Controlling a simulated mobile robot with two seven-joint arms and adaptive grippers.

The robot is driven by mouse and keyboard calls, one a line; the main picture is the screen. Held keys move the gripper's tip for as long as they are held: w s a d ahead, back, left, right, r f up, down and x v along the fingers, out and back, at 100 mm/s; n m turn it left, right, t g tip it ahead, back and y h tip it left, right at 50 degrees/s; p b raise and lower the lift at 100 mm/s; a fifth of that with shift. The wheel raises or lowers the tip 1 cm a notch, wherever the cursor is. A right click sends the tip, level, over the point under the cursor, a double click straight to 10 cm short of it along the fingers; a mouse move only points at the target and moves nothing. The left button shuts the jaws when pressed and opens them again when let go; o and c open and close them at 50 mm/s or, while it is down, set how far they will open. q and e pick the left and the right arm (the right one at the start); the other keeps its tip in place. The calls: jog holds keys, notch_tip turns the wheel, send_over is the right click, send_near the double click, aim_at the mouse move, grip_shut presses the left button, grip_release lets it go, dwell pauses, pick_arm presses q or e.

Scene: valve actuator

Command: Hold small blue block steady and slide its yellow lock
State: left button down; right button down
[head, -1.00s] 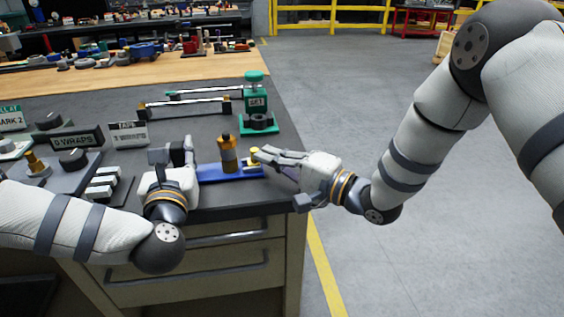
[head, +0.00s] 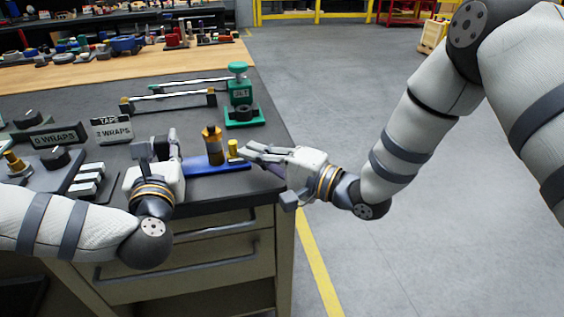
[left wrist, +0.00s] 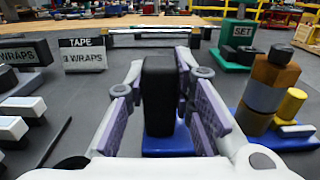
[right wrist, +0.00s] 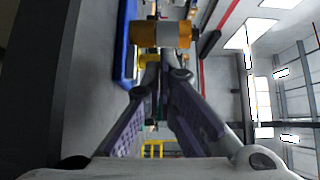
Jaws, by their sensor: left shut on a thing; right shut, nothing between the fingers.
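A flat blue block (head: 205,166) lies near the bench's front edge. It also shows in the left wrist view (left wrist: 168,142). An amber and grey cylinder (head: 213,147) stands on it, with the yellow lock (head: 233,149) upright to its right; the lock also shows in the left wrist view (left wrist: 290,105). My left gripper (head: 160,143) is shut on a black upright post (left wrist: 158,95) at the block's left part. My right gripper (head: 244,150) is shut and empty, its fingertips close to the lock's right side. I cannot tell whether they touch it.
A green SET device (head: 240,98) and metal rails (head: 175,102) stand behind. A TAPE sign (head: 112,130) and white keys (head: 88,180) are to the left. Open floor (head: 400,260) lies right of the bench edge.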

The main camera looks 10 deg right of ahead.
pick_arm(q)
jog(key=shift+f, duration=0.3)
pick_arm(e)
jog(key=v, duration=1.1)
jog(key=shift+s+d, duration=0.2)
jog(key=shift+d, duration=0.05)
jog(key=shift+f, duration=0.1)
pick_arm(q)
jog(key=c, duration=1.4)
grip_release()
jog(key=shift+o, duration=0.5)
jog(key=shift+r, duration=0.1)
jog(key=shift+s+r, duration=0.1)
